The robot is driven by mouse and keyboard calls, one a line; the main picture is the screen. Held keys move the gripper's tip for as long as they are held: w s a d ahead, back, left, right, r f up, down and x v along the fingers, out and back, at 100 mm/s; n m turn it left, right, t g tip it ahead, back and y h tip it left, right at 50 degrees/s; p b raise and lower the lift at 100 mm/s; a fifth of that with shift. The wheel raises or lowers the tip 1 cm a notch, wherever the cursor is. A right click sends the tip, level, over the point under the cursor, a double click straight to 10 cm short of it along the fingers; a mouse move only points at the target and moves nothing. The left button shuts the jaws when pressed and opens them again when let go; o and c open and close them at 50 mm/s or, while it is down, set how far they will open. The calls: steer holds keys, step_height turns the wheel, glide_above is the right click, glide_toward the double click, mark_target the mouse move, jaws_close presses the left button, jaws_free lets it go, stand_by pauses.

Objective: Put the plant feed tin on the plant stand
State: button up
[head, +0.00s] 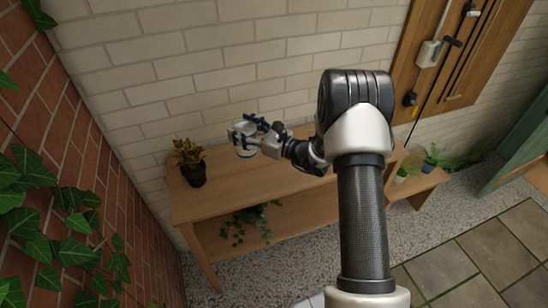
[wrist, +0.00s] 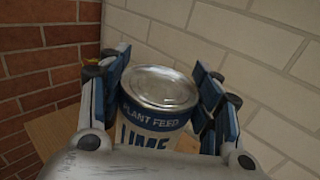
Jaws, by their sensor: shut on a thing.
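The plant feed tin (wrist: 150,120) is white and blue with a silver lid, and its label reads PLANT FEED. My gripper (wrist: 162,68) is shut on it, with one blue-padded finger on each side. In the head view my gripper (head: 247,134) holds the tin (head: 243,144) upright above the long wooden bench (head: 210,200), near the pale brick wall. The tin's underside is hidden. A lower wooden stand (head: 424,184) is at the bench's right end. I cannot tell which of the two is the plant stand.
A red-leaved plant in a black pot (head: 192,172) stands at the bench's left end. A trailing plant (head: 250,222) is on its lower shelf. Small potted plants (head: 404,172) stand on the lower stand. My arm hides the bench's right part. The bench's front left top is clear.

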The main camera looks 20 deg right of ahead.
steer(key=w+a+r+m+t+h, duration=0.1)
steer(key=w+r, duration=0.3)
steer(key=w, duration=0.2)
step_height(320, 180, down, 20)
steer(key=b, duration=0.4)
steer(key=shift+s+r, duration=0.15)
steer(key=shift+r, duration=0.15)
steer(key=o, duration=0.9)
steer(key=shift+f, duration=0.2)
steer(key=o, duration=0.4)
steer(key=shift+r, duration=0.1)
